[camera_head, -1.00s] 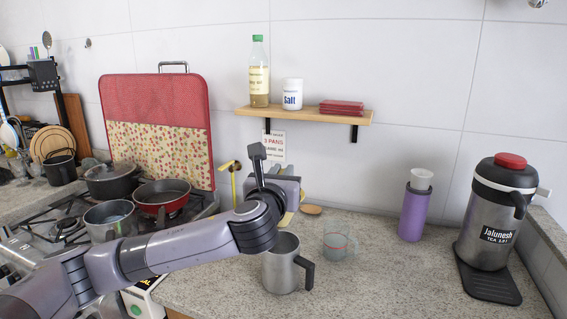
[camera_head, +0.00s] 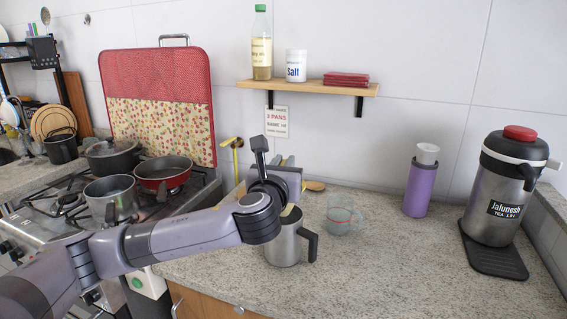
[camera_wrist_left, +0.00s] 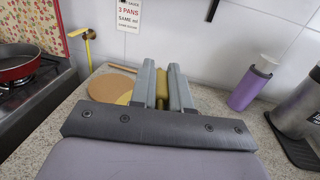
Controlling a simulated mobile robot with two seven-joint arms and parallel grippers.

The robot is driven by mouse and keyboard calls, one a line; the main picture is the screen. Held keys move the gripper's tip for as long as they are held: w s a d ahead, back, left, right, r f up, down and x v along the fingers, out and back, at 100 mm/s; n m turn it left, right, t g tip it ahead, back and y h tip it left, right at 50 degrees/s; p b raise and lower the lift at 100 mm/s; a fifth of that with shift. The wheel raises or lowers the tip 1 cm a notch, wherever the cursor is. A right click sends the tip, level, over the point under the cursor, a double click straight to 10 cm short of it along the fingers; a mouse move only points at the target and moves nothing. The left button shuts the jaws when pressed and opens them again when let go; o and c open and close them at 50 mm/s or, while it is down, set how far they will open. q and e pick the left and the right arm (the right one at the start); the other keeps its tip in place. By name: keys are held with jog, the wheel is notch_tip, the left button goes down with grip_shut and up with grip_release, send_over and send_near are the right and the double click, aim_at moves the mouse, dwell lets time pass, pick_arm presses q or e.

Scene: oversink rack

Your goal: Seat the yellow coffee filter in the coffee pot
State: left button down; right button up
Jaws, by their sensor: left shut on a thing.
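The coffee pot, a steel mug with a black handle (camera_head: 286,247), stands upright on the counter in the head view. My left gripper (camera_head: 284,163) is above and behind its rim, fingers mostly hidden by the wrist. In the wrist view the left gripper (camera_wrist_left: 162,74) is shut on a yellow piece, the yellow coffee filter (camera_wrist_left: 162,90). More yellow shows low at the left of the fingers; the rest of the filter is hidden. A little yellow also shows near the pot's rim in the head view. I cannot tell whether filter and pot touch. My right gripper is not in view.
A purple bottle (camera_head: 420,184) and a tea dispenser (camera_head: 499,195) stand further right. The stove with pans (camera_head: 165,175) is left. The front counter is clear.

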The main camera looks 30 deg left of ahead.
pick_arm(q)
jog(key=shift+f+b, duration=0.85)
jog(key=shift+f, duration=1.15)
jog(key=shift+f+b, duration=0.6)
jog(key=shift+f, duration=0.8)
jog(key=shift+c, duration=2.3)
grip_release()
jog(key=shift+r, duration=0.15)
notch_tip(320, 180, up, 4)
jog(key=p, duration=0.5)
jog(key=shift+r, duration=0.25)
jog(key=shift+r+p, duration=1.1)
jog(key=shift+r, duration=0.05)
